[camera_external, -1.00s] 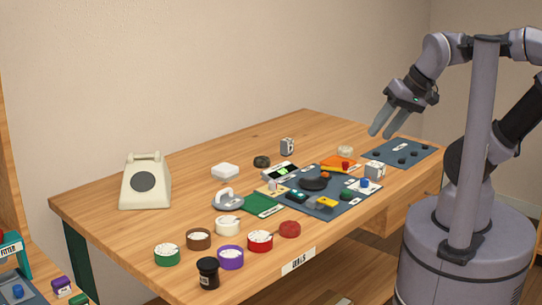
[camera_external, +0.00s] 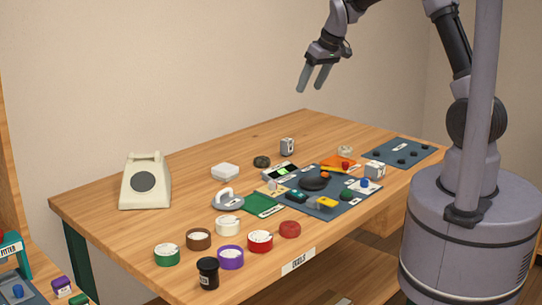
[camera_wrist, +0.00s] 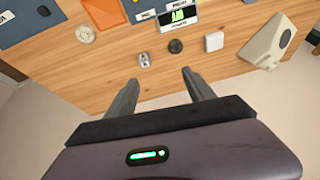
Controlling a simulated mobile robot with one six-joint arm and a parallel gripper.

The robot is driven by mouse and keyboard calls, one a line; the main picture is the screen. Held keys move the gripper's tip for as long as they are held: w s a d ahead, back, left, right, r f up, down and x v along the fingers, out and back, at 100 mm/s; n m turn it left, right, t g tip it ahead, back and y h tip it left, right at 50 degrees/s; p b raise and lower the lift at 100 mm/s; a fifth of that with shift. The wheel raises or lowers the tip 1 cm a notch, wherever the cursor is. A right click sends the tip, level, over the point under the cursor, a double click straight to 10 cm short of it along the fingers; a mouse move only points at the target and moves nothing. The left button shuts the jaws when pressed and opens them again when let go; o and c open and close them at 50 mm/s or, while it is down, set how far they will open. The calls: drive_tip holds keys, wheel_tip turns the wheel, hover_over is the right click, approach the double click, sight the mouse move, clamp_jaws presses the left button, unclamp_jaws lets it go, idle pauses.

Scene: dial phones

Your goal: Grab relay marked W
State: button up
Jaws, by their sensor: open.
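A small upright grey block (camera_external: 287,146), possibly a relay, stands alone near the back edge of the table. A second whitish-grey block (camera_external: 375,170) stands near the right edge of the large mat. I cannot read a W on either block. My gripper (camera_external: 311,88) is open and empty, high above the back of the table. In the wrist view its two fingers (camera_wrist: 160,78) are spread with nothing between them.
A cream dial phone (camera_external: 145,182) stands at the left. A white box (camera_external: 225,171), a dark round piece (camera_external: 262,161) and a display unit (camera_wrist: 178,17) lie near the grey block. Several coloured round tubs line the front. A dark mat (camera_external: 380,150) lies at the right.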

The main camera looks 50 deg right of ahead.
drive_tip(key=n+p, duration=0.1)
approach(288, 140)
drive_tip(key=shift+g, duration=0.3)
drive_tip(key=b+x, duration=0.2)
drive_tip(key=x, duration=0.1)
drive_tip(key=b+x, duration=0.2)
drive_tip(key=x, duration=0.2)
drive_tip(key=b+x, duration=0.2)
drive_tip(key=x, duration=0.2)
drive_tip(key=shift+w+d+r, duration=0.1)
drive_tip(key=shift+w+d, duration=0.05)
drive_tip(key=shift+w, duration=0.25)
drive_tip(key=shift+r, duration=0.1)
drive_tip(key=shift+c, duration=0.4)
clamp_jaws()
